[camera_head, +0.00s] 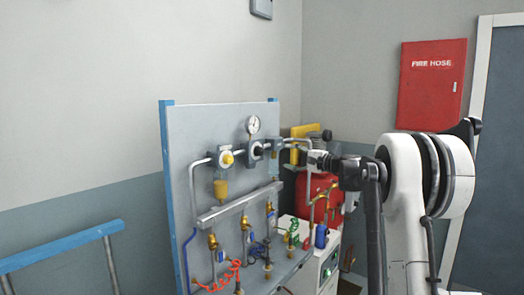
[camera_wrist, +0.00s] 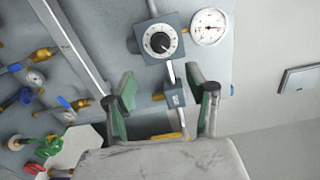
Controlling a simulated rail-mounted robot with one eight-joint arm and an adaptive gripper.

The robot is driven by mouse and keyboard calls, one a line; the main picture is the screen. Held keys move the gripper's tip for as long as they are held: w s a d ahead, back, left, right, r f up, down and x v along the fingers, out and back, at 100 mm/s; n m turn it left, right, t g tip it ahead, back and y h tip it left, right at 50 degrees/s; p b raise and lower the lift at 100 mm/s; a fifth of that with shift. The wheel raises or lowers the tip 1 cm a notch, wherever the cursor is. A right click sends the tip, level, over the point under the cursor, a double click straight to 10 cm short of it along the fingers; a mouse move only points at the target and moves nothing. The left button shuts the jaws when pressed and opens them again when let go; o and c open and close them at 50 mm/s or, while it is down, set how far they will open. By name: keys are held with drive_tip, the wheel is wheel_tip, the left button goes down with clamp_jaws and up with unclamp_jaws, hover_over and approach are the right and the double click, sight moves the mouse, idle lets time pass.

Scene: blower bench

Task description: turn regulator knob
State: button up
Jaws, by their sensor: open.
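The regulator knob (camera_wrist: 160,43) is a black dial with a light marked ring on a grey block, in the upper middle of the wrist view. In the head view the knob (camera_head: 257,151) sits on the panel's pipe run, below a round gauge (camera_head: 253,124). My gripper (camera_wrist: 161,76) is open and empty, its two green-padded fingers apart. In the wrist view the knob lies beyond the fingertips, between their lines, with no contact visible. In the head view my gripper (camera_head: 315,158) is right of the knob, partly hidden by my arm.
The grey panel (camera_head: 178,135) carries a rail (camera_head: 238,204), a yellow-fronted unit (camera_head: 227,160), and several brass fittings with blue handles. A red coiled hose (camera_head: 228,274) hangs low. A red fire hose cabinet (camera_head: 431,84) is on the right wall. A blue railing (camera_head: 60,247) stands at left.

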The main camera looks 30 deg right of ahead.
sight(261, 151)
drive_tip(key=p+x, duration=0.2)
drive_tip(key=x, duration=1.1)
drive_tip(key=shift+w+a, duration=0.1)
drive_tip(key=shift+w, duration=0.25)
drive_tip(key=shift+c, duration=0.4)
drive_tip(key=c, duration=1)
drive_tip(key=shift+c, duration=0.2)
